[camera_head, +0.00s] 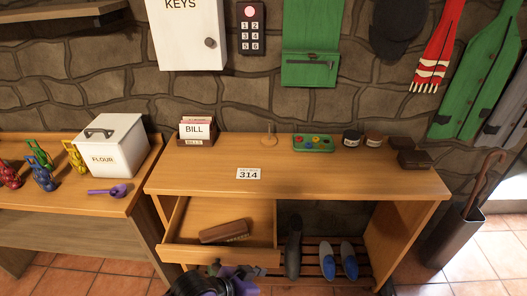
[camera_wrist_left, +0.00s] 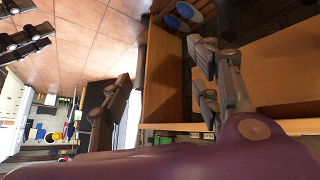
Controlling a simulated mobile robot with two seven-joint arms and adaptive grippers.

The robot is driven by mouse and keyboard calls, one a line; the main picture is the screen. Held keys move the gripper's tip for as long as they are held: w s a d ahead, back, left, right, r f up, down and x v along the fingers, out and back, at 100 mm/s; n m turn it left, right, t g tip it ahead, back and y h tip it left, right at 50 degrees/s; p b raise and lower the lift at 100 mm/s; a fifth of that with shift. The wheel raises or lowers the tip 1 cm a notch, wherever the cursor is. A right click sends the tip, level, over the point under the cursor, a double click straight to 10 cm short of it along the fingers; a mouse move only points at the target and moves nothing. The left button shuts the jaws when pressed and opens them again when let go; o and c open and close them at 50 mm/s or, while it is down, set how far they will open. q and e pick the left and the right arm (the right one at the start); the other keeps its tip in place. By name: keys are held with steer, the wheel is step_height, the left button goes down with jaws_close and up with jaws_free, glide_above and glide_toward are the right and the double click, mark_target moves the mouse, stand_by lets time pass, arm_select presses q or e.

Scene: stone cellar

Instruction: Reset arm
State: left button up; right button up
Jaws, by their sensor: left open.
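My left gripper (camera_head: 215,281) shows at the bottom edge of the head view, just in front of an open drawer (camera_head: 215,254). Its jaws are spread in the left wrist view (camera_wrist_left: 163,68), with nothing between them. I cannot tell whether it touches the drawer front. The drawer is pulled out under the desk (camera_head: 330,178), and a brown brush (camera_head: 224,231) lies in it. My right gripper is not recognisable in either view.
The desk top holds a card box (camera_head: 197,131), a 314 card (camera_head: 248,174), a green tray (camera_head: 312,143) and small jars. Blue-and-grey shoes (camera_head: 348,260) stand on a slatted rack below. A side table (camera_head: 62,193) is at left, an umbrella stand (camera_head: 452,238) at right.

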arm_select(q)
steer(key=s+a+f+n+t+y, duration=0.2)
steer(key=s+a+f+n+y, duration=0.1)
steer(key=s+a, duration=0.5)
steer(key=s+a+f+n+t+y, duration=0.2)
steer(key=s+a+f+n, duration=0.3)
steer(key=a, duration=0.7)
steer(key=s+f+y, duration=0.1)
steer(key=s+f, duration=0.1)
steer(key=s, duration=0.1)
steer(key=shift+s+f+y+p, duration=0.2)
steer(key=shift+s+y+p, duration=0.1)
arm_select(e)
steer(key=shift+w+r, duration=0.6)
steer(key=shift+a, duration=0.1)
steer(key=shift+s+f, duration=0.1)
steer(key=shift+s, duration=0.05)
steer(key=shift+s+f, duration=0.15)
steer(key=shift+s, duration=0.25)
arm_select(q)
steer(key=shift+o, duration=0.5)
arm_select(e)
steer(key=shift+d, duration=0.2)
